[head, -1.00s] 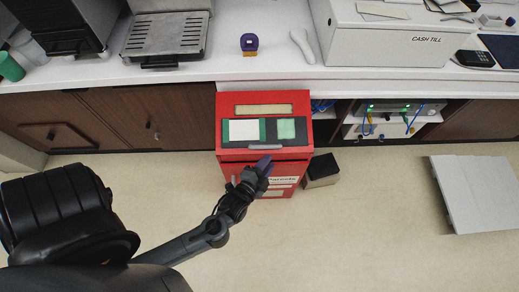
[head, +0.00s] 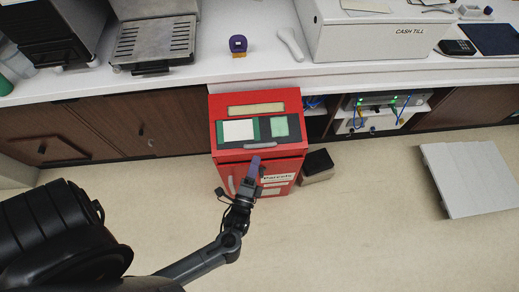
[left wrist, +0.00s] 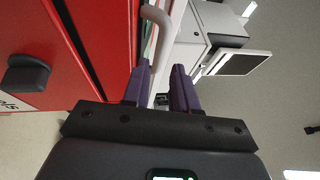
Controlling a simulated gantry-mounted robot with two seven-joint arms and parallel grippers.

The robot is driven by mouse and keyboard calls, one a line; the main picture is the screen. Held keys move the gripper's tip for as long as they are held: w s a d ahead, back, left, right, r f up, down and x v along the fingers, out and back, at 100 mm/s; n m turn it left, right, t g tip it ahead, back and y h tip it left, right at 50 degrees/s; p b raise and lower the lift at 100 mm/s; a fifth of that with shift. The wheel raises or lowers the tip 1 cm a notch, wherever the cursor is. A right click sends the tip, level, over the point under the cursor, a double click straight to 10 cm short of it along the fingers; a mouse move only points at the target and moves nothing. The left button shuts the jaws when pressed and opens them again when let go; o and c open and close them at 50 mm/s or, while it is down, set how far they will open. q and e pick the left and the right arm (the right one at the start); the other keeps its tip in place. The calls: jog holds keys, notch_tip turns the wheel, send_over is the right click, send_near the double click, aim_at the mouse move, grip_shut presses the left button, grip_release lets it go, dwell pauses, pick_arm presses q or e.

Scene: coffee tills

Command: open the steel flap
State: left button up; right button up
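The red parcels box (head: 220,150) stands on the floor against the counter. Its sloping top has a dark panel with a white sheet and a green patch, and a grey bar handle (head: 266,146) at its front edge. I cannot clearly tell the steel flap from the rest of the top. My left gripper (head: 255,161), with purple fingers, is in front of the box just below that bar. In the left wrist view the gripper (left wrist: 162,75) is open, with a clear gap between its fingers. The pale curved bar (left wrist: 157,17) lies just beyond the fingertips. My right gripper is not in view.
A dark knob (left wrist: 28,75) projects from the box's red front. A small dark-topped box (head: 318,163) stands right of the parcels box. The counter above holds the cash till (head: 365,40) and a purple tape dispenser (head: 238,44).

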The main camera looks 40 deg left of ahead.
aim_at(260, 150)
pick_arm(q)
jog(key=shift+b+x, duration=0.4)
jog(key=shift+x, duration=2.35)
jog(key=shift+f, duration=0.1)
jog(key=shift+c, duration=0.3)
grip_shut()
